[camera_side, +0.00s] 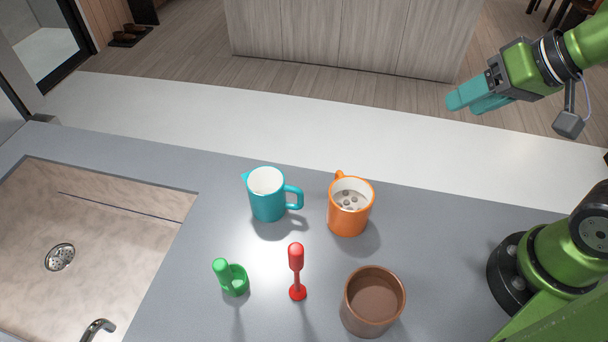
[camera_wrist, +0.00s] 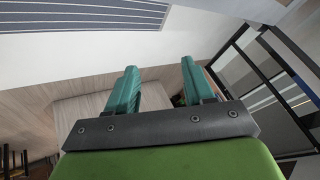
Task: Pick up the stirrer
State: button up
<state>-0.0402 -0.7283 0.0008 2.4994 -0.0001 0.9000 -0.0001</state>
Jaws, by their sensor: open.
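The stirrer (camera_side: 296,268) looks to be the red tool standing upright on the grey counter in the side view. It has a rounded top, a thin stem and a small round foot. My gripper (camera_side: 463,105) is high at the upper right of the side view, far from the stirrer. Its teal fingers are apart with nothing between them. The wrist view also shows my gripper (camera_wrist: 159,70) open and empty; the stirrer does not show there.
A green scoop-like piece (camera_side: 232,279) stands left of the stirrer and a brown cup (camera_side: 373,302) right of it. Behind are a teal jug (camera_side: 267,196) and an orange mug (camera_side: 348,212) holding several small pieces. A sink (camera_side: 110,230) lies at left. Counter between them is bare.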

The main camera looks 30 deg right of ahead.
jog(key=w+a+n+g, duration=0.3)
jog(key=a+n+g, duration=0.15)
jog(key=a, duration=1.05)
jog(key=g+h, duration=0.2)
send_over(296, 263)
jog(key=w+d, duration=0.1)
jog(key=shift+w+d+f+n, duration=0.15)
jog(key=shift+f+n, duration=0.1)
jog(key=shift+n, duration=0.1)
jog(key=f+m, duration=0.1)
jog(key=f, duration=0.4)
jog(key=f+m, duration=0.1)
jog(key=f, duration=0.8)
jog(key=shift+s+a+f+m, duration=0.2)
jog(key=shift+a+f+m, duration=0.15)
jog(key=shift+a+m, duration=0.05)
jog(key=shift+c, duration=0.3)
grip_shut()
